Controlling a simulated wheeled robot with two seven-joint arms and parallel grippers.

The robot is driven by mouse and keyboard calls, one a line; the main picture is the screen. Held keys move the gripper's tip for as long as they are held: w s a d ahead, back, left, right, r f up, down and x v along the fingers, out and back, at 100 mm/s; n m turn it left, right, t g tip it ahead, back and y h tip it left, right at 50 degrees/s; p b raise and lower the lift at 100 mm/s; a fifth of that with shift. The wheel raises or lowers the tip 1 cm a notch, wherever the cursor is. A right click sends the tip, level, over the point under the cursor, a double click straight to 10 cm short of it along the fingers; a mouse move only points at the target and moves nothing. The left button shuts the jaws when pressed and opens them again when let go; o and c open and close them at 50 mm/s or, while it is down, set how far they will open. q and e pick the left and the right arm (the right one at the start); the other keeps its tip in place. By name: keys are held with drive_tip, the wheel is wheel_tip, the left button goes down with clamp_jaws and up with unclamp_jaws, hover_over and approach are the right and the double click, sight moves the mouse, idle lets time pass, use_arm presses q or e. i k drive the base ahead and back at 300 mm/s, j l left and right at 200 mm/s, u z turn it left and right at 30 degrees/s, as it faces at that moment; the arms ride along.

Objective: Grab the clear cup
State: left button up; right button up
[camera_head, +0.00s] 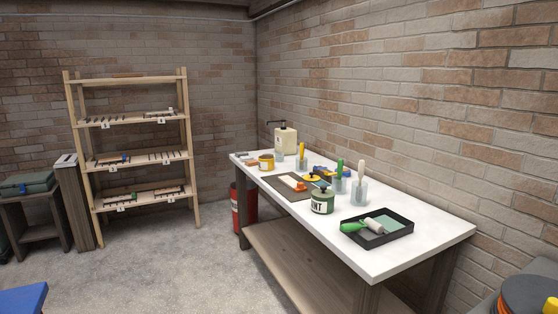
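Several clear cups stand upright on the white-topped table. One clear cup (359,195) holds a tool with a pale handle. A clear cup (340,186) beside it on the left holds a green-handled tool. Farther back, a clear cup (301,166) holds a yellow-handled tool. Another small clear cup (279,157) stands in front of the cream canister and looks empty, though it is small in view. Neither of my grippers shows in this view.
The white table (400,263) also carries a paint can (322,201), a black roller tray (376,238), a dark mat (272,182) and a cream canister (286,141). A wooden shelf (128,118) stands at the back left. The concrete floor (170,270) before the table is clear.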

sight(279, 156)
drive_tip(key=i+j+z, duration=0.15)
drive_tip(key=i, duration=0.3)
drive_tip(key=i+j+z, duration=0.1)
drive_tip(key=i+j, duration=0.2)
drive_tip(key=i, duration=0.15)
